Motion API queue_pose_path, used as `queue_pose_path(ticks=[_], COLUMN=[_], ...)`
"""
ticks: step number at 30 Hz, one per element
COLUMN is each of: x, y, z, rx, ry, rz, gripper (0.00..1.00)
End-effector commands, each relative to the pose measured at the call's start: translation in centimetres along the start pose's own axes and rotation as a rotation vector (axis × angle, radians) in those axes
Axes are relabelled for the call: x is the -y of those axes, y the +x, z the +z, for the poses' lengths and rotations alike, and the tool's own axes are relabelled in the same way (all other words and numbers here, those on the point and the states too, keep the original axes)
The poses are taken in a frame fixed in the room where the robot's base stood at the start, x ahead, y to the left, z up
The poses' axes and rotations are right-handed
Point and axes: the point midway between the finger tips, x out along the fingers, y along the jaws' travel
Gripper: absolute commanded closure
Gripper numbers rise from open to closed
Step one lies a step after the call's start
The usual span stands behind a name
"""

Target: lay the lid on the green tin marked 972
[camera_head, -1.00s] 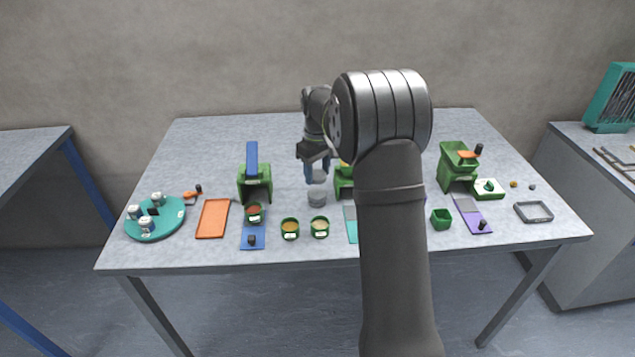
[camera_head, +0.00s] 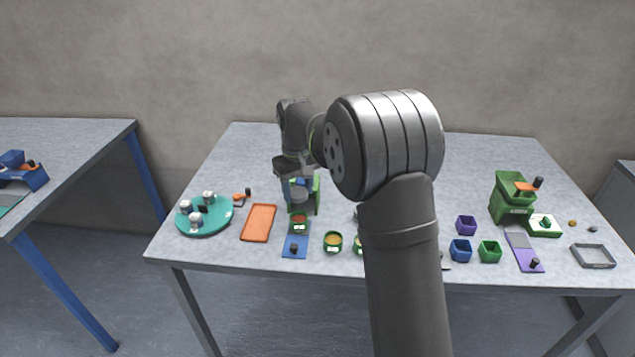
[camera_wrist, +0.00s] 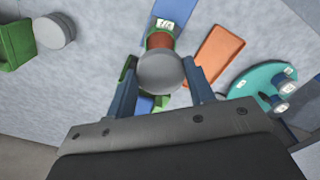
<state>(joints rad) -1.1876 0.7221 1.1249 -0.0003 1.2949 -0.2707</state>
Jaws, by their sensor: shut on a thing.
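My gripper (camera_wrist: 160,85) is shut on a round grey lid (camera_wrist: 160,72), held between its two blue-grey fingers. In the head view my gripper (camera_head: 298,188) holds the lid (camera_head: 299,195) in front of the left green dispenser, behind and above a green tin (camera_head: 299,226) of reddish-brown powder. That tin stands on a blue plate (camera_head: 295,246); it also shows in the wrist view (camera_wrist: 160,40), partly behind the lid. Another labelled green tin (camera_head: 333,242) holds orange-tan powder, and a third green tin (camera_head: 358,243) is mostly behind my arm. The label numbers are too small to read.
An orange tray (camera_head: 259,223) and a teal turntable (camera_head: 226,222) with several small jars are at left. More grey discs (camera_wrist: 54,30) lie near a green dispenser. Small blue (camera_head: 460,250) and green (camera_head: 489,251) cups and another dispenser (camera_head: 512,198) are at right.

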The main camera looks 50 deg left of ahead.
Motion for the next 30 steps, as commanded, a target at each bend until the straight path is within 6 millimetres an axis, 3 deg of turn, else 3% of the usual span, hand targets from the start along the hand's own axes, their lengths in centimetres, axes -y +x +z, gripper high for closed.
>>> queue_pose_path(ticks=[18, 30], x=[0.0, 0.0], y=[5.4, 6.1], z=[0.0, 0.0], rx=[0.0, 0.0], ry=[0.0, 0.0], rz=[0.0, 0.0], gripper=[0.73, 0.73])
